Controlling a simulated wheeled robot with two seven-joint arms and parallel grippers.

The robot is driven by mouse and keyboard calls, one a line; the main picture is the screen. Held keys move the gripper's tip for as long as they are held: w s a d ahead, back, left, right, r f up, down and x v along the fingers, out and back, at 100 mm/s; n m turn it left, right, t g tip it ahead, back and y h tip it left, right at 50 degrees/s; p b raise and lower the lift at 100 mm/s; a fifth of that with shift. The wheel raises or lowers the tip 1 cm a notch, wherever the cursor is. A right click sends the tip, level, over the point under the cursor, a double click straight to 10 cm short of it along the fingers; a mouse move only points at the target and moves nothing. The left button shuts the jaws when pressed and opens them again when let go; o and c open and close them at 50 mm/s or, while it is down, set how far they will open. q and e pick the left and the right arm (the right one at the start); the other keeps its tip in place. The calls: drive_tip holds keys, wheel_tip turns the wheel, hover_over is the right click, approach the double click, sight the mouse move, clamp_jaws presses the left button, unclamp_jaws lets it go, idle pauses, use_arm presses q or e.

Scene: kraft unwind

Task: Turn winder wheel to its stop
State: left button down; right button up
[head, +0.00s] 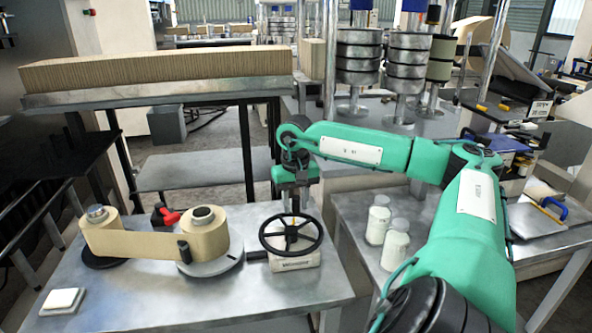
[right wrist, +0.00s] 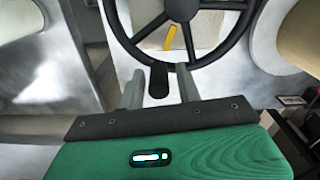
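The black spoked winder wheel (head: 290,234) sits on a pale base (head: 294,261) at the right of the near metal table. It also shows in the right wrist view (right wrist: 183,66), with a yellow pointer (right wrist: 170,37) inside its ring. My right gripper (head: 294,207) points down over the wheel's far side. In the right wrist view its two fingers (right wrist: 160,92) are apart, with the wheel's black handle (right wrist: 158,80) appearing between them and a gap showing on each side. I cannot tell whether the fingertips reach fully around the handle. My left gripper is not in view.
Left of the wheel, kraft paper (head: 145,243) runs between two rolls, with a dark post (head: 184,251) beside it. A red-handled tool (head: 166,215) lies behind. A white pad (head: 64,301) is at front left. Two white jars (head: 387,231) stand on the right table near my arm.

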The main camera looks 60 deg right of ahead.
drive_tip(key=shift+o, duration=0.3)
drive_tip(key=shift+r, duration=0.1)
drive_tip(key=shift+r, duration=0.3)
wheel_tip(320, 180, up, 3)
drive_tip(key=shift+w, duration=0.15)
use_arm(q)
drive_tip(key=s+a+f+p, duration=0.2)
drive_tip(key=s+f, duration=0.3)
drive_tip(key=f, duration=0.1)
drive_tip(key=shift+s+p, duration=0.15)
drive_tip(key=shift+p, duration=0.25)
use_arm(e)
wheel_tip(320, 180, up, 10)
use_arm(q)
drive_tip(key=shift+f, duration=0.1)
